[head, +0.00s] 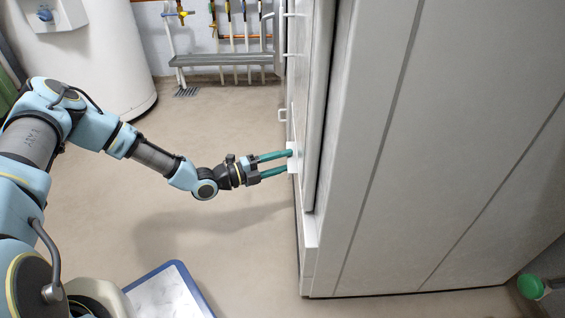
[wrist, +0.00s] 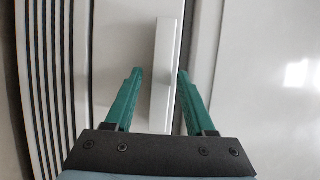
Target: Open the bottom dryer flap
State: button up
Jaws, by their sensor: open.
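The tall white dryer cabinet (head: 385,150) stands on the right in the head view, its front seen at a steep angle. My gripper (head: 289,161) has its two teal fingers pointing at a white handle piece low on that front. In the wrist view my gripper (wrist: 160,72) is open, with a white bar handle (wrist: 163,85) between its fingers. A gap shows on each side of the bar, narrower on the right. The bar stands on a pale panel (wrist: 110,40), seemingly the flap, which looks shut. I cannot tell its full outline.
Another small handle (head: 283,115) sits farther along the front. Dark vent slots (wrist: 45,90) run beside the panel. A white tank (head: 85,60), pipes and a grey bench (head: 222,60) are at the back. A blue-rimmed tray (head: 165,290) lies near me. The floor between is clear.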

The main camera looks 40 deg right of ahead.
jog(key=shift+c, duration=0.3)
jog(key=c, duration=0.8)
jog(key=shift+f, duration=0.1)
grip_shut()
jog(key=shift+a+f, duration=0.1)
jog(key=shift+f, duration=0.05)
